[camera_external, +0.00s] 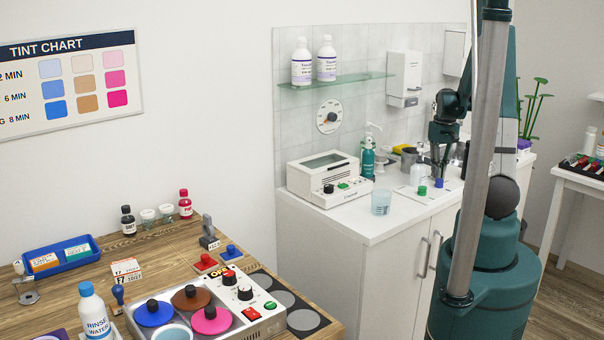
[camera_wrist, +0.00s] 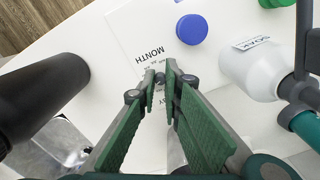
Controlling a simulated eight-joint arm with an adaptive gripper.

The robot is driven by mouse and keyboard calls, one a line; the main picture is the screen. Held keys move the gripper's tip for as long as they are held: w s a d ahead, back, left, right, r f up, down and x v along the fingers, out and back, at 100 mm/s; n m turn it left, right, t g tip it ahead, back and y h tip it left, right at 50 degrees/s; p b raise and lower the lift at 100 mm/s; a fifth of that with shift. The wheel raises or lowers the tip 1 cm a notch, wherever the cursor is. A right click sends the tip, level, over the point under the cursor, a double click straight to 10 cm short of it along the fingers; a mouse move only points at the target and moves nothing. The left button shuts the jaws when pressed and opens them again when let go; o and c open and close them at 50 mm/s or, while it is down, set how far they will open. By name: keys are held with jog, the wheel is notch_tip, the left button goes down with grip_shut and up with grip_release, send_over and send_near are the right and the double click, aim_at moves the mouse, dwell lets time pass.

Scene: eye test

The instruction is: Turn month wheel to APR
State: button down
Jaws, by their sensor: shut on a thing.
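A white sheet or plate (camera_wrist: 125,28) printed MONTH lies on the white counter in the wrist view. In the camera_external view the white plate (camera_external: 432,198) is small, and its print cannot be read. My gripper (camera_wrist: 160,72) points down at it beside the word MONTH, its green fingers close together at the tips. They are shut on a small grey part, which looks like the month wheel (camera_wrist: 160,77) and is mostly hidden by the fingertips. The month it is set to cannot be read. In the camera_external view my gripper (camera_external: 436,170) is above the counter (camera_external: 385,222).
A blue cap (camera_wrist: 192,29) and a green cap (camera_wrist: 270,3) are close by. A white bottle (camera_wrist: 250,70) is right of the fingers, a black cylinder (camera_wrist: 45,85) left. A clear cup (camera_external: 381,202) and a white device (camera_external: 325,178) stand farther left on the counter.

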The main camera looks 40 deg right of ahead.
jog(key=shift+m+b, duration=0.45)
jog(key=shift+m, duration=1.75)
jog(key=c, duration=2.5)
grip_release()
jog(key=shift+o, duration=0.2)
jog(key=shift+r, duration=0.1)
notch_tip(320, 180, up, 12)
